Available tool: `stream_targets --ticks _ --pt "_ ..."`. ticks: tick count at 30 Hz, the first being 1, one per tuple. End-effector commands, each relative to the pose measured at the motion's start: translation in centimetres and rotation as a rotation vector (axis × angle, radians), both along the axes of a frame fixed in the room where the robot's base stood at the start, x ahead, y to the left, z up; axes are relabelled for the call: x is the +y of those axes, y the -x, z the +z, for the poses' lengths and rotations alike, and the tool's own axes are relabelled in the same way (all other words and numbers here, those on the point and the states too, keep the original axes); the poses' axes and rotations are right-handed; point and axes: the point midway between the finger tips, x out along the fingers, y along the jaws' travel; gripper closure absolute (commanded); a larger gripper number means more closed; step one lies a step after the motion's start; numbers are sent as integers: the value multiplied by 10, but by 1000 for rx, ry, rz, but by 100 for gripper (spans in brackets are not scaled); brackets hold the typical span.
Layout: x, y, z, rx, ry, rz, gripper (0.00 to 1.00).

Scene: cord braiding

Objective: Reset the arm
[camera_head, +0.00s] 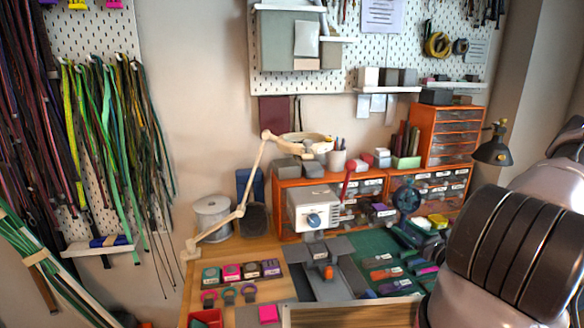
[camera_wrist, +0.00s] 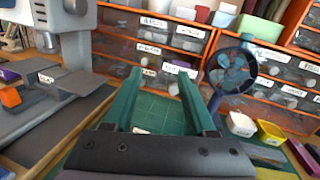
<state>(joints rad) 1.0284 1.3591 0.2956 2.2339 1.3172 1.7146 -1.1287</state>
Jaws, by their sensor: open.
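My gripper (camera_wrist: 160,98) shows in the wrist view with its two green fingers spread apart and nothing between them. It is above the green cutting mat (camera_wrist: 162,113) and faces the orange drawer units (camera_wrist: 208,28). In the head view my arm fills the right side, and my gripper itself is not visible there. The white and grey braiding machine (camera_head: 314,207) stands on the table in the head view. Part of it also shows at the left of the wrist view (camera_wrist: 62,20), beside my gripper.
A small dark fan (camera_wrist: 232,72) stands right of my gripper, near white and yellow trays (camera_wrist: 270,133). A cream desk lamp (camera_head: 243,205) and a wire spool (camera_head: 212,217) stand at the table's left. Cords (camera_head: 110,130) hang on the left wall. Coloured tools lie on the mat.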

Motion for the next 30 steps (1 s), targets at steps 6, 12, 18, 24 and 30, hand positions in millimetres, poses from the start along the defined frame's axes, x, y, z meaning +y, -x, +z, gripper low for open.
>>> stream_targets --ticks 6,12,18,24,30 --pt "48 -4 86 -79 191 372 44" --pt "93 14 148 -112 391 677 44" --pt "128 43 198 -124 629 939 44" --pt "151 77 242 -131 907 1137 44" --pt "161 111 283 -144 1218 1253 44"
